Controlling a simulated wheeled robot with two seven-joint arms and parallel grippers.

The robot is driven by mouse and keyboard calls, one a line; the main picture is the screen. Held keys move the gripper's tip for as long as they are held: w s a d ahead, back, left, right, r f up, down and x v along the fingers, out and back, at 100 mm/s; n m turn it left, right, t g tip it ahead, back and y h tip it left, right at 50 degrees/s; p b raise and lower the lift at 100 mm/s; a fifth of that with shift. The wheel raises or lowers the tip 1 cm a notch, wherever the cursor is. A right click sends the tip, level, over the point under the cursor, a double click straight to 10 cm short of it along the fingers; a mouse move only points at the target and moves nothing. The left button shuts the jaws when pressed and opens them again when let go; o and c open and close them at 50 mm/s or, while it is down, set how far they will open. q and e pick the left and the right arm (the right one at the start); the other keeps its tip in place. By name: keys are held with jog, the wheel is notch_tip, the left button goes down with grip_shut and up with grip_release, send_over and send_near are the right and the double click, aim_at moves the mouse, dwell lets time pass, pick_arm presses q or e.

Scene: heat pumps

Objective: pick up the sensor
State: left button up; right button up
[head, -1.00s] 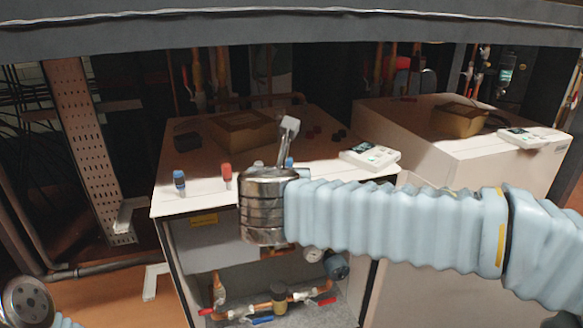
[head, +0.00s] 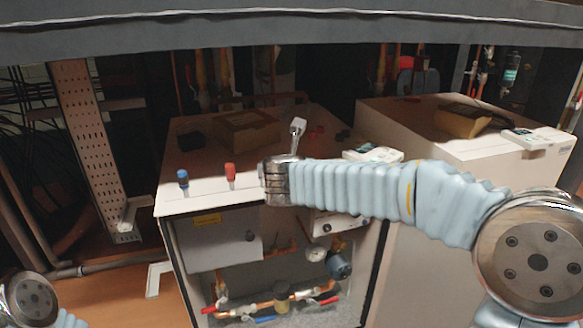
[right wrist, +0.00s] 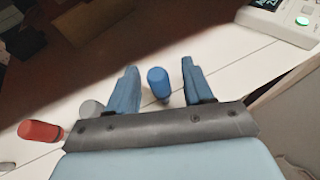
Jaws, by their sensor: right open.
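A blue sensor (right wrist: 158,84) stands between the two fingers of my right gripper (right wrist: 158,67) in the right wrist view. The fingers are open, with a gap on each side of it. In the head view my right wrist hides this sensor and the gripper's fingers. A red sensor (head: 230,174) stands on the front edge of the left heat pump's white top, and it shows at the left of the right wrist view (right wrist: 38,131). Another blue sensor (head: 182,179) stands further left. A grey rounded piece (right wrist: 91,108) sits left of the fingers. My left gripper is out of view.
A white control unit (head: 372,154) lies on the left heat pump (head: 195,197), right of my wrist. A brown box (head: 248,131) sits behind. A second heat pump (head: 440,140) stands to the right. A dark beam (head: 290,35) crosses above.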

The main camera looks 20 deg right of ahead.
grip_shut()
